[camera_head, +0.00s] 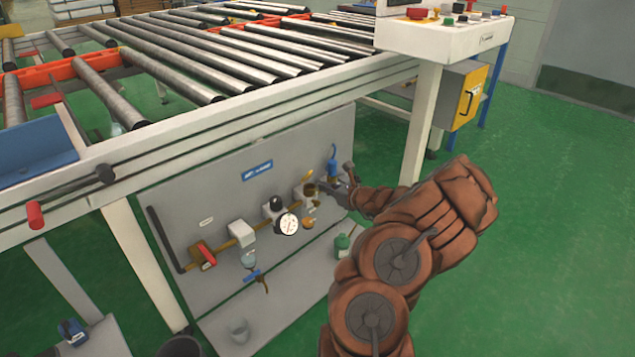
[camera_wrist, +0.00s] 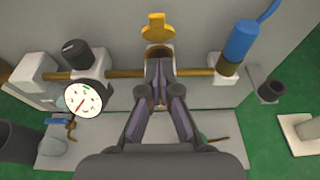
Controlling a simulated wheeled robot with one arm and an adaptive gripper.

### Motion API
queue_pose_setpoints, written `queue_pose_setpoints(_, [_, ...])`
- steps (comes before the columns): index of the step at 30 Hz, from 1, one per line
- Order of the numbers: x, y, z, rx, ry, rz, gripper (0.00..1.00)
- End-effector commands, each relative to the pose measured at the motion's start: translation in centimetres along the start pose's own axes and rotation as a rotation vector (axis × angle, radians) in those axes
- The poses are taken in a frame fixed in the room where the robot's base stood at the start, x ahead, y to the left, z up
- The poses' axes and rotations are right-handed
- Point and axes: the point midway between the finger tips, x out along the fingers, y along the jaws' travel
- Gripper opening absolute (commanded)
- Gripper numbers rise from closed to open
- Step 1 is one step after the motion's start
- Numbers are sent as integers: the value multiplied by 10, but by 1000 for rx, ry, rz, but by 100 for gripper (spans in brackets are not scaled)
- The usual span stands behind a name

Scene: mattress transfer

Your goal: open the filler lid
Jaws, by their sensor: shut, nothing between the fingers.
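The yellow filler lid (camera_wrist: 156,24) stands up behind a pale block (camera_wrist: 158,50) on the brass pipe in the wrist view, raised clear of the block's top. It also shows as a small yellow piece (camera_head: 308,174) in the head view. A brownish round filler opening shows in the block, partly hidden by my fingers. My gripper (camera_wrist: 159,68) is shut and empty, its fingertips at or just above the opening, in front of the lid and apart from it. In the head view my gripper (camera_head: 328,187) reaches the panel from the right.
A round gauge (camera_head: 286,224) and a black knob (camera_wrist: 77,52) sit left of the block. A blue cylinder (camera_wrist: 239,40) stands close on the right. The roller conveyor frame (camera_head: 230,130) overhangs the grey panel (camera_head: 190,225). Green floor is open at right.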

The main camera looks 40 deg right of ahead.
Motion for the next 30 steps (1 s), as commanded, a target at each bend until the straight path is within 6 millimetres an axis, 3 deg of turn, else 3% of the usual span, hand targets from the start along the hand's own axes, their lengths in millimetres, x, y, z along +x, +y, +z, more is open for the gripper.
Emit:
queue_pose_setpoints(3, [15, 1, 8, -4, 0, 3, 0])
queue_pose_setpoints(10, [28, 1, 24, -1, 0, 2, 0])
queue_pose_setpoints(30, [31, 1, 31, 1, 9, 1, 0])
